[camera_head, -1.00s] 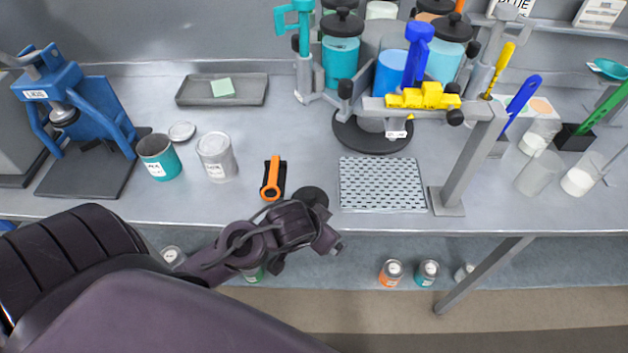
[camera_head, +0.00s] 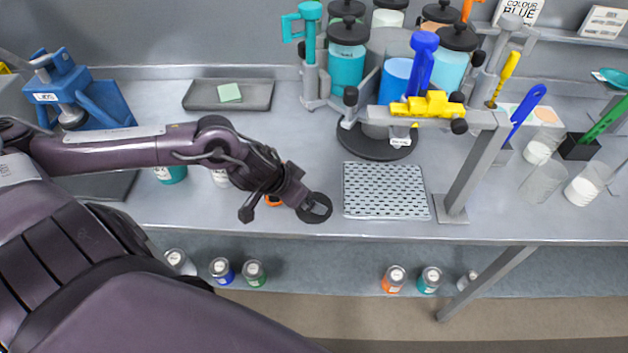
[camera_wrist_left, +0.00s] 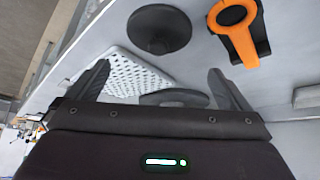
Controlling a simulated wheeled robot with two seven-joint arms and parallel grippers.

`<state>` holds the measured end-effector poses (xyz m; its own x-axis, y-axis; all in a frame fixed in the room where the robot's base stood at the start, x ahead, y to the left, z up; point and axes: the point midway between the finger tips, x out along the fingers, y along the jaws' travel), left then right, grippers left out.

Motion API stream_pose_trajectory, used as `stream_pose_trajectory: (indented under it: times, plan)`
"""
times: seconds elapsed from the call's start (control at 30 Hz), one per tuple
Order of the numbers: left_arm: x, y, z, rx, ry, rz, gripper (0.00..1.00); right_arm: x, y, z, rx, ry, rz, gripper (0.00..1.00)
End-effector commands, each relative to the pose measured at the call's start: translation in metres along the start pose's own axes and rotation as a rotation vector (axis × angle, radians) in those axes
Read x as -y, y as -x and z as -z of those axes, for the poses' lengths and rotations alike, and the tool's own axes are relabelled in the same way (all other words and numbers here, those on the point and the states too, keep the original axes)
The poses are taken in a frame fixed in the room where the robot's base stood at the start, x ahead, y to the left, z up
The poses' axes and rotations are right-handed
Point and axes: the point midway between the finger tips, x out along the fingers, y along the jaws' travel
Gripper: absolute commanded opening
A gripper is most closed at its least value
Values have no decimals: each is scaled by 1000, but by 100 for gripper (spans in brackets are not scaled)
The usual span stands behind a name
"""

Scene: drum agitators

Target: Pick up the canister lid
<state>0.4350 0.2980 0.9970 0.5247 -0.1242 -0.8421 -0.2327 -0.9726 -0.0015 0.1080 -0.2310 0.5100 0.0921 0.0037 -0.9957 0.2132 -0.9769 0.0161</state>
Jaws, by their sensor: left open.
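The black round canister lid (camera_head: 327,214) lies on the bench near its front edge, left of the perforated mat. In the left wrist view the lid (camera_wrist_left: 178,36) shows as a black disc with a round knob, ahead of the fingers. My left gripper (camera_head: 308,203) is over the lid in the head view and hides part of it. In the left wrist view my left gripper (camera_wrist_left: 158,75) is open, with nothing between its fingers. My right gripper is not in view.
The perforated mat (camera_head: 385,190) lies right of the lid, and a black round base (camera_head: 352,137) stands behind it. An orange-handled tool (camera_wrist_left: 238,28) lies close to the lid. A grey metal frame (camera_head: 470,175) rises on the right. Several small cans stand below the bench.

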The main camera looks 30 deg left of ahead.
Motion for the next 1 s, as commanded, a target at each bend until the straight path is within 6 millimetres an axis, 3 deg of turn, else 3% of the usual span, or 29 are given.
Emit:
stream_pose_trajectory:
  times: [0.37, 0.7, 0.97, 1.0]
  plan:
    - [-2, -28, -1, -1, 4, -2, 100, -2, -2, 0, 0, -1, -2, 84]
    - [-4, -71, -4, -1, 2, -2, 100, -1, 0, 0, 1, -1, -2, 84]
    - [-3, -74, -5, 0, 0, -1, 100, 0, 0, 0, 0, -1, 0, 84]
    - [-3, -74, -5, 0, 0, -1, 96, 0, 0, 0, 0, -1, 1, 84]
